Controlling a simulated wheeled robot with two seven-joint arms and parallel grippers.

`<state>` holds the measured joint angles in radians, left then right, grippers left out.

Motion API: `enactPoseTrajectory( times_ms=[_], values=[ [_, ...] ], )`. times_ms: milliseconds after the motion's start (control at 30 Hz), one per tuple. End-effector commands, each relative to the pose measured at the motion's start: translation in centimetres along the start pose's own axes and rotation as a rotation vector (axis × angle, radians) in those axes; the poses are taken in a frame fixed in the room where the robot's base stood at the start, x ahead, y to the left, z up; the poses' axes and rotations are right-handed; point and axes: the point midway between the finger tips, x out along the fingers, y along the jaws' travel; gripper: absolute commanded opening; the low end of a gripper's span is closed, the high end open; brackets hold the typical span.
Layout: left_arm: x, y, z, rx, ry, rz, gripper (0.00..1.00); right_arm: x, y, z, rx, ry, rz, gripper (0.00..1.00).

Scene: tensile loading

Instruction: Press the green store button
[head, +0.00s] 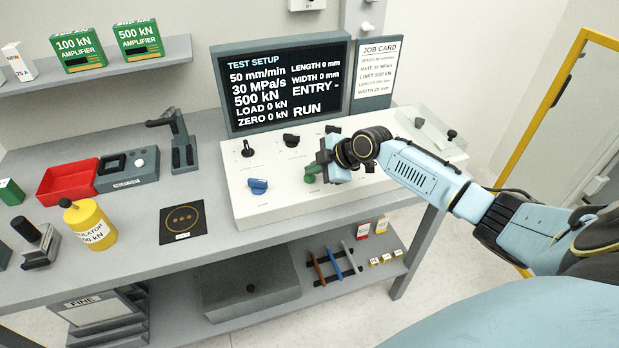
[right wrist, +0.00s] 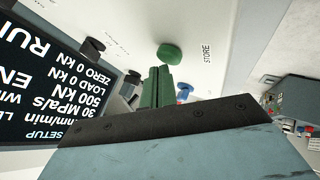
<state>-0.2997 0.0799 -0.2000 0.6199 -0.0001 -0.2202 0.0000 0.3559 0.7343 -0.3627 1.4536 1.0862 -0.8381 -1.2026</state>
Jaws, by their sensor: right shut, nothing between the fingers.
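The green store button (right wrist: 170,53) is a round green cap on the pale console panel, beside the printed word STORE in the right wrist view. In the head view, green shows at the button's place (head: 309,179), just under my right gripper (head: 316,168). The gripper's green fingers are shut and empty. In the right wrist view the fingertips (right wrist: 160,70) end very close to the button; I cannot tell whether they touch it. My left gripper is out of view.
A blue knob (head: 258,186) and black knobs (head: 291,140) are on the console (head: 240,215). The display (head: 283,85) stands behind and reads RUN and ENTRY -. A job card (head: 377,65) is at its right. A black mat (head: 182,222) lies left of the console.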

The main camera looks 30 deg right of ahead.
Motion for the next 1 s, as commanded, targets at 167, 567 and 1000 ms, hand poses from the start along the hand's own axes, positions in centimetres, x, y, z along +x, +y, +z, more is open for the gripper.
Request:
enactPoseTrajectory(
  times_ms=[167, 567, 1000],
  values=[
    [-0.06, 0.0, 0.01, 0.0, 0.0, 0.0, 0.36, -0.07, 0.09, -0.03, 0.0, 0.0, 0.001, 0.0],
    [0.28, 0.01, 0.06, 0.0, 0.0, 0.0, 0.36, 0.19, -0.1, 0.17, 0.0, 0.0, 0.001, 0.0],
    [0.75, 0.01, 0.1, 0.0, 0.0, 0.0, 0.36, 0.57, -0.39, 0.45, 0.0, -0.001, 0.0, 0.0]
  ],
)
